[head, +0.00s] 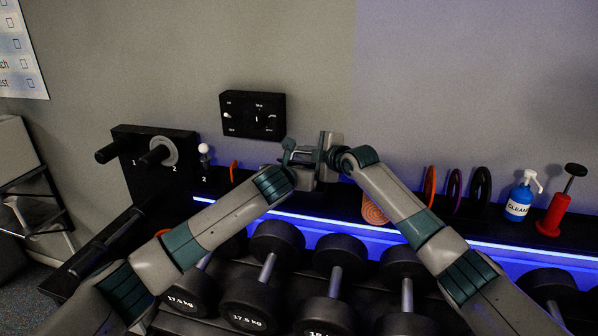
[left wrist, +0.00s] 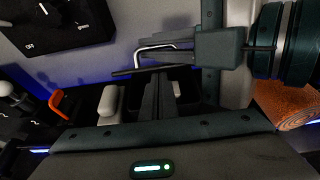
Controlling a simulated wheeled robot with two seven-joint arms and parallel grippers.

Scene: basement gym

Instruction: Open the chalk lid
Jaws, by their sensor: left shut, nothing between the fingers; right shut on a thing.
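A thin dark lid (left wrist: 135,71) shows edge-on in the left wrist view, with a bent metal handle (left wrist: 150,47) above it. My right gripper (left wrist: 188,48) reaches in from the right and is shut on the handle. In the head view my right gripper (head: 291,150) is above the shelf, near the middle. My left gripper (left wrist: 162,98) is shut and empty, just below the lid. It also shows beside the right one in the head view (head: 305,178). White blocks, perhaps chalk (left wrist: 108,102), sit by a dark box beyond my left fingers. My arms hide most of the box.
A black panel (head: 253,114) hangs on the wall behind. An orange roll (head: 375,208), several rings (head: 455,188), a blue bottle (head: 519,200) and a red pump (head: 553,214) stand to the right. Dumbbells (head: 277,245) fill the rack below.

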